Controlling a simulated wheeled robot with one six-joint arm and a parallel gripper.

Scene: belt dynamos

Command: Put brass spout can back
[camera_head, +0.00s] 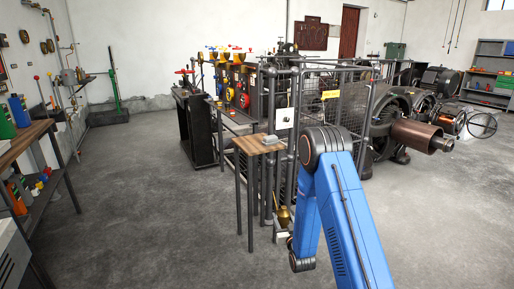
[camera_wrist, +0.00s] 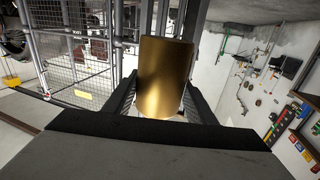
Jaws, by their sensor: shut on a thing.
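The brass spout can (camera_head: 284,214) shows small in the head view, low beside the legs of a small wood-topped stand (camera_head: 250,146). In the wrist view the can (camera_wrist: 165,75) is a plain gold cylinder between two dark fingers. My gripper (camera_wrist: 163,98) is shut on the can, with one finger on each side.
A small grey object (camera_head: 270,140) lies on the stand's top. A wire mesh cage (camera_head: 342,100) and machines stand behind my arm. A workbench (camera_head: 22,141) with bottles is at the left. The concrete floor (camera_head: 150,200) between bench and stand is clear.

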